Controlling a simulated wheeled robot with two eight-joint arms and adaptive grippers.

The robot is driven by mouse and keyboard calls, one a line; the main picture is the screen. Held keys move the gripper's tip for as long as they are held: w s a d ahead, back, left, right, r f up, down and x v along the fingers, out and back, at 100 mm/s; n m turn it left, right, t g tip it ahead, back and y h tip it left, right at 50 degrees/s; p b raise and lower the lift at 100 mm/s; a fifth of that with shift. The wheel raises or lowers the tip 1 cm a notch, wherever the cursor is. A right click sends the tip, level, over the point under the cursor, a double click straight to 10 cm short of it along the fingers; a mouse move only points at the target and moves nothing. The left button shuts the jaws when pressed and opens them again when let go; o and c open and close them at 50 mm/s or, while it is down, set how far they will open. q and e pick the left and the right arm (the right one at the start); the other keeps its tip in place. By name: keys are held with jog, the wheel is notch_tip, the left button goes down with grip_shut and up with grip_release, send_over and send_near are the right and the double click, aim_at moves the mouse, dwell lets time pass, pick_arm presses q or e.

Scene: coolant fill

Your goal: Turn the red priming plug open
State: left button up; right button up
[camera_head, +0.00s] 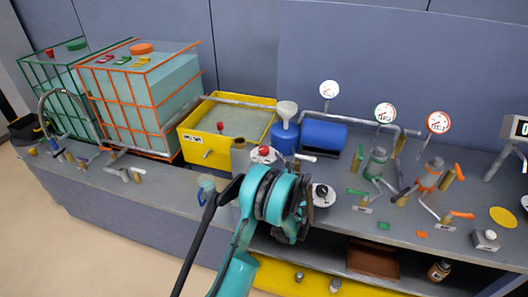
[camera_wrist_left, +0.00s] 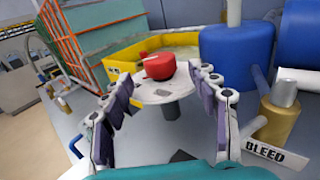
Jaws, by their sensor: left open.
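The red priming plug (camera_wrist_left: 159,67) is a short round knob with a thin pale bar at its side, on a round white top (camera_wrist_left: 166,92). In the head view the plug (camera_head: 264,150) shows just beyond my teal wrist. My left gripper (camera_wrist_left: 161,80) is open, with one finger on each side of the white top and the plug beyond, between the tips. I cannot tell whether the fingers touch anything. In the head view my wrist hides most of the gripper's fingers. My right gripper is in neither view.
A blue tank with a funnel (camera_head: 286,130) and a yellow bin (camera_head: 205,152) stand close behind. A brass valve (camera_wrist_left: 277,122) and a BLEED label (camera_wrist_left: 275,153) are to the right. Gauges and valves crowd the bench's right side. Caged tanks (camera_head: 140,95) stand left.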

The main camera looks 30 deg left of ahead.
aim_at(266, 154)
pick_arm(q)
jog(key=b+x, duration=0.1)
jog(key=x, duration=0.4)
jog(key=shift+w+a, duration=0.2)
jog(key=shift+a, duration=0.1)
jog(key=c, duration=1.2)
